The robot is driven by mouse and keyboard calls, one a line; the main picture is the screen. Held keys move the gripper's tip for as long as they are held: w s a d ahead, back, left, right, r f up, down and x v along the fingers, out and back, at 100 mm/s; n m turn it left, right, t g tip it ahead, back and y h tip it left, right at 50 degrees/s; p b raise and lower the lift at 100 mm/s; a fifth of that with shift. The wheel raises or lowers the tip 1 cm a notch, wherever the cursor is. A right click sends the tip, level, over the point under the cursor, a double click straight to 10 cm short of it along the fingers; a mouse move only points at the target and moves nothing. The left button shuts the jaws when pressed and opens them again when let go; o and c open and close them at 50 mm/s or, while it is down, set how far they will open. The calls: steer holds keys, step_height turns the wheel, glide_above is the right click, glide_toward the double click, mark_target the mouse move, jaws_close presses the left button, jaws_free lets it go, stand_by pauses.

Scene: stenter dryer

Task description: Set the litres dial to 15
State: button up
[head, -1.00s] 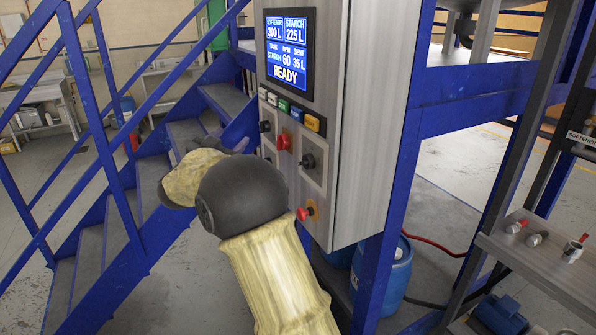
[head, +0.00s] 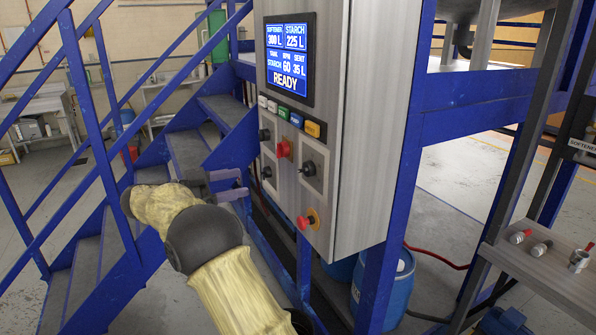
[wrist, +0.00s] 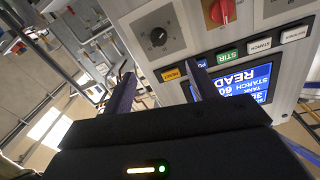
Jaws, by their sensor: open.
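The grey control cabinet (head: 375,130) carries several knobs below its screen (head: 289,57). A black knob on a square plate (head: 308,168) sits at the right, and two smaller black knobs, an upper one (head: 264,134) and a lower one (head: 267,171), sit at the left. I cannot read which is the litres dial. In the wrist view, upside down, a black dial with a scale (wrist: 158,37) shows beyond my fingers; its numbers are too small to read. My gripper (head: 241,184) is open and empty, left of the panel and apart from the knobs.
A red knob (head: 284,149) and a red mushroom button (head: 307,219) are on the same panel. The screen reads READY, with SENT 35 L. Blue stairs and rails (head: 88,130) stand close at the left. A shelf (head: 550,262) is at the right.

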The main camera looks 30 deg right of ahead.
mark_target(301, 171)
steer(key=d+p, duration=0.1)
steer(key=d, duration=0.4)
steer(key=d+p, duration=0.1)
steer(key=d, duration=0.5)
steer(key=s+d+p, duration=0.1)
steer(key=d+p, duration=0.1)
steer(key=d, duration=0.3)
steer(key=shift+d, duration=0.4)
steer(key=c, duration=1)
